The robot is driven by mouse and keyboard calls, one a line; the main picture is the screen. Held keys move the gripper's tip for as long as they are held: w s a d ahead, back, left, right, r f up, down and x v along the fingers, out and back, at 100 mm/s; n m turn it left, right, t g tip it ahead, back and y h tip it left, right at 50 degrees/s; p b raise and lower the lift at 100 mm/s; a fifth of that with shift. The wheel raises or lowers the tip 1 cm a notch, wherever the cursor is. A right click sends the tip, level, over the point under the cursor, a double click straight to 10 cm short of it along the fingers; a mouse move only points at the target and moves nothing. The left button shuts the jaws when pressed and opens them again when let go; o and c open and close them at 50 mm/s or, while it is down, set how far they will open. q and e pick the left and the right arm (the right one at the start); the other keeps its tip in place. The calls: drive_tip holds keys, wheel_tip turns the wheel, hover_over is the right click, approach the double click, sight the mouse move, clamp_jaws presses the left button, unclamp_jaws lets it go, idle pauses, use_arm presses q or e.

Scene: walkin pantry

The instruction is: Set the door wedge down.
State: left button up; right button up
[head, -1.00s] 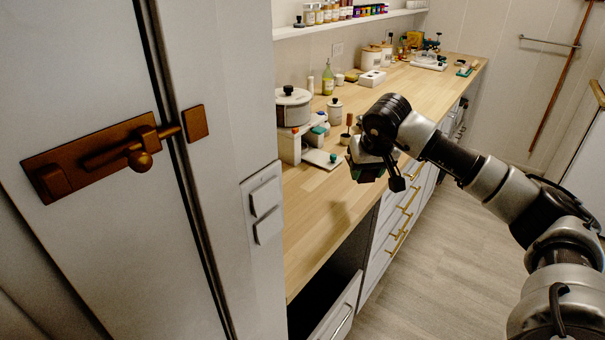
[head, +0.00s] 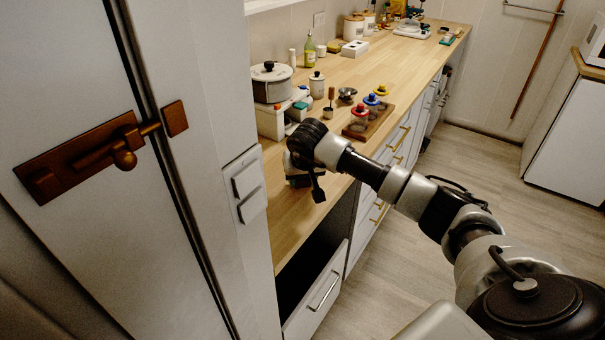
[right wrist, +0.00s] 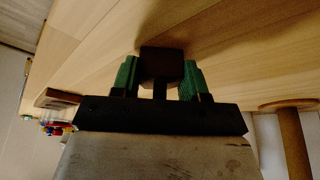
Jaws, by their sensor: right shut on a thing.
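My right gripper (head: 302,180) is over the front part of the wooden counter (head: 290,215), near its left end. In the right wrist view, my gripper (right wrist: 161,85) is shut, with green pieces on both sides of a dark block, which appears to be the door wedge (right wrist: 162,65). The counter (right wrist: 235,50) is close behind it. I cannot tell whether the wedge touches the counter. My left gripper is not in view.
A wooden tray with red, blue and yellow knobs (head: 369,118) sits to the right of the gripper. A lidded pot (head: 271,82), a white canister (head: 317,84) and a small pot with a brush (head: 329,108) stand behind. A drawer (head: 318,300) is open below.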

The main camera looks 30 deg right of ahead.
drive_tip(key=o, duration=0.5)
drive_tip(key=shift+f, duration=0.15)
drive_tip(key=o, duration=0.5)
drive_tip(key=shift+c, duration=0.2)
drive_tip(key=shift+s+r, duration=0.1)
drive_tip(key=shift+r, duration=0.5)
drive_tip(key=b+v, duration=0.1)
drive_tip(key=v, duration=1)
drive_tip(key=shift+s+a, duration=0.15)
drive_tip(key=shift+s, duration=0.05)
